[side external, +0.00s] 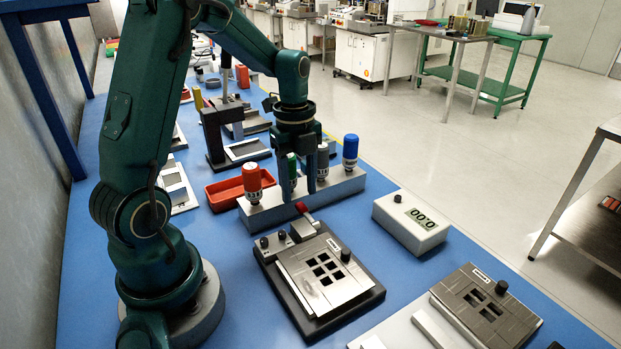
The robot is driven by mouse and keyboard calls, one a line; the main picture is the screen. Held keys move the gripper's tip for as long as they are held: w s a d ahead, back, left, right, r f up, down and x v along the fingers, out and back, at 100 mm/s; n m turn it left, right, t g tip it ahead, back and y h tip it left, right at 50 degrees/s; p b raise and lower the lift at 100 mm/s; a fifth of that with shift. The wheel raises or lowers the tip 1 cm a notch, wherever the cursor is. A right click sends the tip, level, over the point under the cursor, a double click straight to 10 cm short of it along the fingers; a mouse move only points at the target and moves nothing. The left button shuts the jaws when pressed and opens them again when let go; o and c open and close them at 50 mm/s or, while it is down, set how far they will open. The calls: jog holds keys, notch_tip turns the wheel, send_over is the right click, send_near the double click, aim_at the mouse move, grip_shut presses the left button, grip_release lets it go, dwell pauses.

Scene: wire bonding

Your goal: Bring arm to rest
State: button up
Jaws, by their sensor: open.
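A green-topped tool (292,166) and a grey-topped tool (323,158) stand close beside my fingers. I cannot tell whether my fingers touch them.
A metal fixture with square windows (327,268) lies in front of the rack. A white box with a display (411,221) is to its right, and a second plate (486,300) is at lower right. A red tray (235,188) and a dark press frame (214,135) stand behind. Bare blue mat (250,318) shows between.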

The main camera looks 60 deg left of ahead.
jog(key=shift+r, duration=0.25)
jog(key=s+d+r+t+y, duration=0.1)
jog(key=s+d+r+t, duration=0.15)
jog(key=d+r, duration=0.55)
jog(key=s+d+n+t, duration=0.1)
jog(key=s+n, duration=0.3)
jog(key=n, duration=0.5)
jog(key=s+d+r+n+t, duration=0.1)
jog(key=s+d+n+t, duration=0.1)
jog(key=n, duration=0.7)
jog(key=shift+s+d, duration=0.5)
jog(key=shift+s, duration=0.35)
